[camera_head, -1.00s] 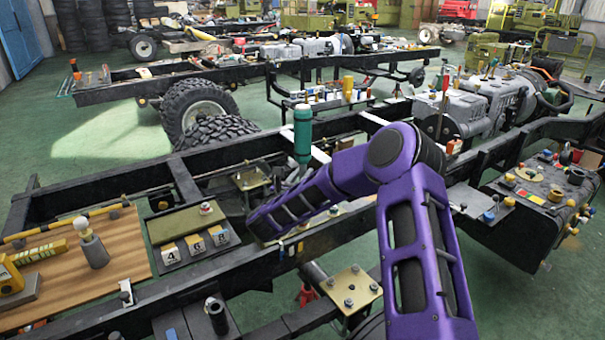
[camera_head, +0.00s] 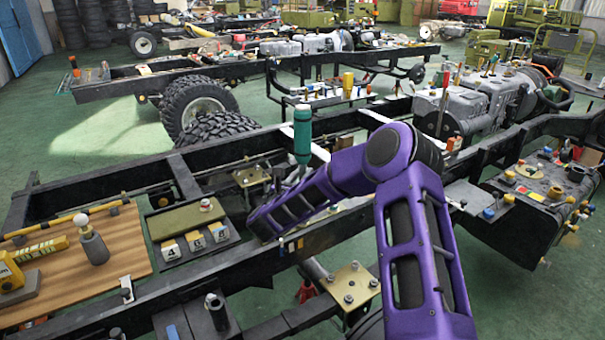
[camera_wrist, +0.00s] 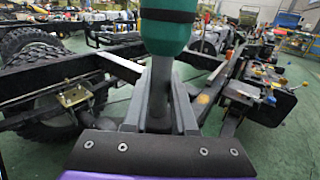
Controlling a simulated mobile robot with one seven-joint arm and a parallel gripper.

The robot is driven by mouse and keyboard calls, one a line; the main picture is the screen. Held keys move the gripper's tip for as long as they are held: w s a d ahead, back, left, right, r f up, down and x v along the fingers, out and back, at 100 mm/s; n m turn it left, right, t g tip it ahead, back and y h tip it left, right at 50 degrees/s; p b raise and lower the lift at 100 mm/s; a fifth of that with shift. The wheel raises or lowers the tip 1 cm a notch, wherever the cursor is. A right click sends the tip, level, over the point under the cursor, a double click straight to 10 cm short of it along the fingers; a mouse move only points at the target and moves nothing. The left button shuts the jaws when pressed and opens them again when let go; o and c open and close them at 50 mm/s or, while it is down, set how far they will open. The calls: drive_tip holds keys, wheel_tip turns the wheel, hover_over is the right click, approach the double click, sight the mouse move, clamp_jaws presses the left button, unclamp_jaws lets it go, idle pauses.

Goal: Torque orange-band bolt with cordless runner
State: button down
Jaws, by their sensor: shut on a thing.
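The teal cordless runner (camera_head: 303,136) stands upright above the near chassis frame in the head view. My gripper (camera_head: 293,182) is shut on its grey lower shaft, partly hidden by my purple arm. In the wrist view the teal body (camera_wrist: 168,28) fills the top centre, with its grey shaft (camera_wrist: 160,85) between the fingers. Bolts show on a brass-coloured plate (camera_head: 352,284) at the front and on another plate (camera_head: 250,177) left of my gripper; the latter also shows in the wrist view (camera_wrist: 74,97). I cannot make out which bolt has an orange band.
Black chassis rails (camera_head: 125,290) run across the near frame. A wooden board (camera_head: 120,250) with tools lies at left, beside a tray with numbered blocks (camera_head: 195,242). A dark tank (camera_head: 545,200) with coloured fittings is at right. Green floor (camera_head: 90,150) is open behind.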

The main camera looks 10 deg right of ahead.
drive_tip(key=shift+s+f, duration=0.1)
drive_tip(key=shift+f, duration=1.05)
idle(2.3)
drive_tip(key=shift+r, duration=0.25)
idle(1.2)
drive_tip(key=shift+r, duration=1.65)
drive_tip(key=shift+r, duration=0.1)
